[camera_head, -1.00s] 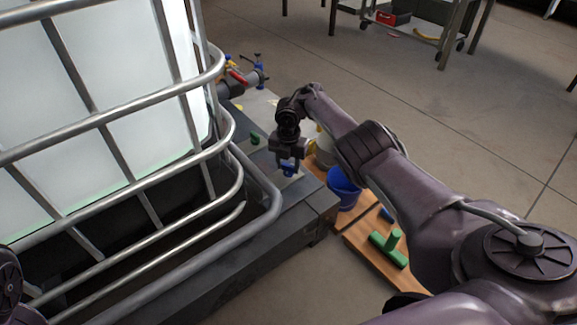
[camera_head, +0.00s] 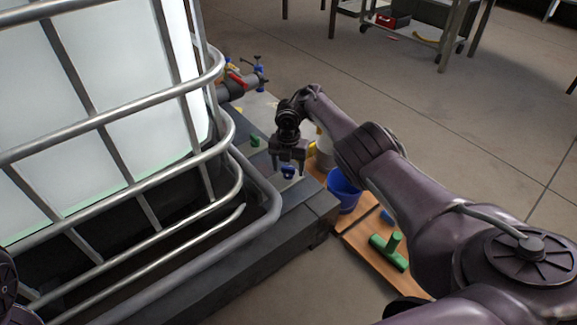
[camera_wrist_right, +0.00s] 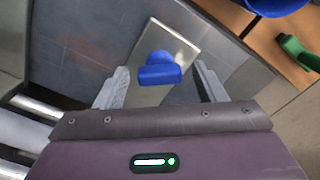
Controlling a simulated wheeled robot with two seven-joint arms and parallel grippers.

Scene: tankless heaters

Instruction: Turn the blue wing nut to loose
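The blue wing nut (camera_head: 288,172) sits on a pale metal plate on the dark grey base. In the right wrist view the blue wing nut (camera_wrist_right: 160,70) lies between my finger pads, with clear gaps on both sides, on the plate (camera_wrist_right: 180,45). My right gripper (camera_head: 288,168) is open above and around the wing nut, pointing down, and holds nothing. The right wrist view shows both fingers (camera_wrist_right: 160,88) spread apart. My left gripper is not seen; only a bit of my left arm shows at the lower left edge.
A caged white tank (camera_head: 100,100) fills the left side, its metal bars close to the base. A green knob (camera_head: 255,141) stands left of my gripper. A blue bucket (camera_head: 344,190) and green T-shaped piece (camera_head: 390,251) are on a wooden board at right. A pipe with valves (camera_head: 245,83) is behind.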

